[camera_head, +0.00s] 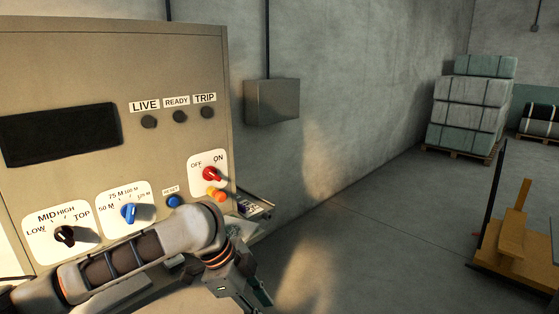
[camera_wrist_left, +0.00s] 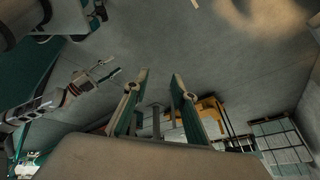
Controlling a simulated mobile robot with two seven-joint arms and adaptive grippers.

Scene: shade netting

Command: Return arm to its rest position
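My left arm comes in from the left across the lower front of a beige control panel (camera_head: 165,60). My left gripper (camera_head: 248,290) hangs beyond the panel's lower right corner, pointing down to the right. In the left wrist view its two fingers (camera_wrist_left: 158,90) stand apart with nothing between them. Another arm, which looks like my right one, shows at the left of that view; its small gripper (camera_wrist_left: 113,66) has its fingers apart and appears empty. It does not show in the head view.
The panel carries a black knob (camera_head: 65,236), blue knob (camera_head: 129,213), blue reset button (camera_head: 174,201), red switch (camera_head: 211,174) and orange part (camera_head: 217,195). A grey box (camera_head: 271,101) is on the wall. Stacked bales (camera_head: 470,105) and a yellow-brown stand (camera_head: 514,235) are right. The middle floor is clear.

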